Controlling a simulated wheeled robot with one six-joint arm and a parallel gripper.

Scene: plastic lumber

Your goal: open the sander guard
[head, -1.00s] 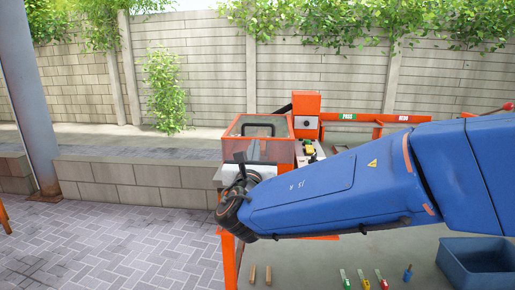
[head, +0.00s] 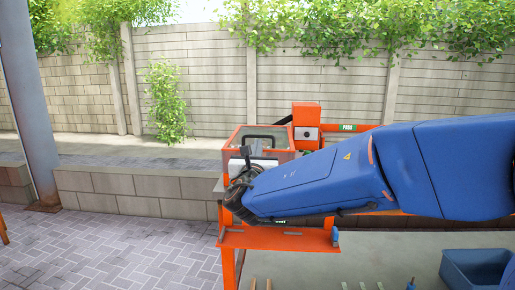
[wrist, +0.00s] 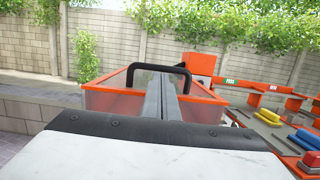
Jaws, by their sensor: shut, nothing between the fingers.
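The sander has an orange-framed guard box with clear panels (head: 284,139), which looks shut. A black bar handle stands on it (head: 262,137). In the wrist view the guard's orange rim (wrist: 108,78) and the black handle (wrist: 131,72) lie straight ahead. My gripper (wrist: 166,76) is shut and empty. Its grey fingers point toward the handle, and their tips appear just below the bar in the picture. I cannot tell whether they touch it. In the head view my gripper (head: 246,152) is in front of the guard, and my blue arm hides part of the machine.
An orange box (head: 306,114) stands behind the guard at the right. A blue bin (head: 478,268) is at the front right. A concrete wall (head: 310,75) runs behind.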

